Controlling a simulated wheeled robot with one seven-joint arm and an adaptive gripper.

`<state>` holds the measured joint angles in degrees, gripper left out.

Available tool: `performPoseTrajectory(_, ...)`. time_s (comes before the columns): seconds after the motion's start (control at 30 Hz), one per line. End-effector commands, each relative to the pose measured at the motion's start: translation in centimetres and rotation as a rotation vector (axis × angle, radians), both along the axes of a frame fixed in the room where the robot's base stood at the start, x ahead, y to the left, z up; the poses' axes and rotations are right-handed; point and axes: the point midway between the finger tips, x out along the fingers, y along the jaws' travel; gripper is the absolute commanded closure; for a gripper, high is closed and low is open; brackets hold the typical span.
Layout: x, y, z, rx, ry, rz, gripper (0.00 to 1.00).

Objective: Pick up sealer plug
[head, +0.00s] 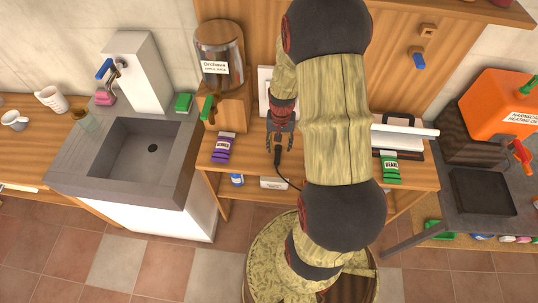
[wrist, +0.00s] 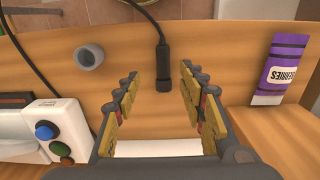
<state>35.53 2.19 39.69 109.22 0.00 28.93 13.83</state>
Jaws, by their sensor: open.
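The sealer plug, a black cylindrical plug (wrist: 162,62) on a thin black cable, lies on the wooden counter in the wrist view. In the head view the plug (head: 278,156) shows just below the fingers, its cable curving right behind my arm. My gripper (wrist: 161,82) is open, its two fingers on either side of the plug's lower end with nothing clamped. From above I cannot tell how high the fingertips are over the counter. My gripper (head: 280,132) also shows in the head view.
A purple packet (wrist: 281,68) lies right of the fingers, and a grey ring (wrist: 90,57) lies left. A white device with coloured buttons (wrist: 58,129) is at lower left. A dispenser (head: 220,60) and sink (head: 150,150) stand left. A green packet (head: 390,166) lies right.

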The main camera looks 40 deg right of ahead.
Motion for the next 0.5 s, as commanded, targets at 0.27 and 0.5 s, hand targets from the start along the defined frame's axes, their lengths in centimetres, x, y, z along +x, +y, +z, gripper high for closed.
performPoseTrajectory(0.27, 0.0, 0.1, -2.6, 0.000, 0.000, -0.007, 0.59)
performPoseTrajectory(0.5, 0.2, 0.7, -4.9, 0.001, 0.002, -0.006, 0.59)
